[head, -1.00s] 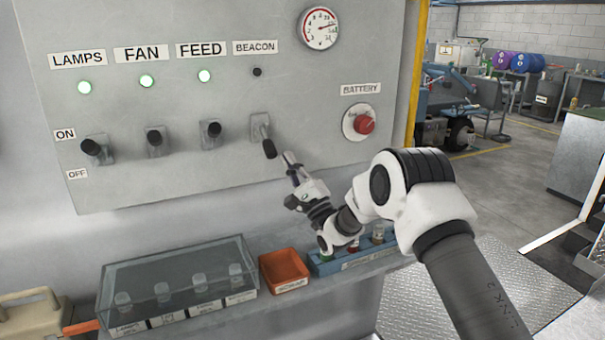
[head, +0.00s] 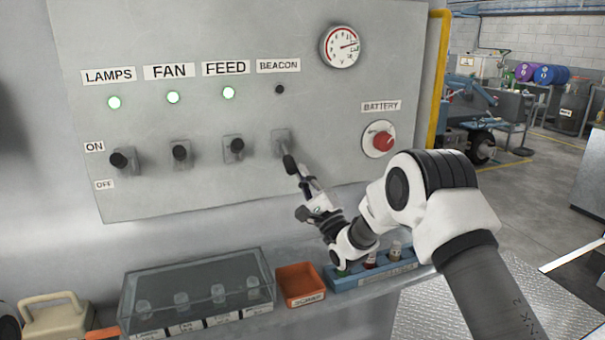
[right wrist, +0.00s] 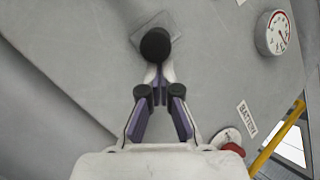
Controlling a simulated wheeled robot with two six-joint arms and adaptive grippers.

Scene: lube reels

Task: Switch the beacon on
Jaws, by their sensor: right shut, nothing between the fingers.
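The beacon switch (head: 289,163) is a black-tipped lever on the grey panel, under the BEACON label (head: 278,65). Its lever points down, and the beacon lamp (head: 280,89) is dark. My right gripper (head: 303,177) is shut and empty, with its fingertips just below and right of the lever's tip. In the right wrist view, the round black lever end (right wrist: 155,44) sits right in front of the closed fingertips (right wrist: 158,74). I cannot tell whether they touch. My left gripper is not in view.
LAMPS (head: 119,161), FAN (head: 180,152) and FEED (head: 235,147) switches sit left, with green lamps lit above. A red battery knob (head: 383,141) is right of my gripper. Below are a clear cover (head: 197,282), an orange bin (head: 300,284) and a blue rack (head: 372,276).

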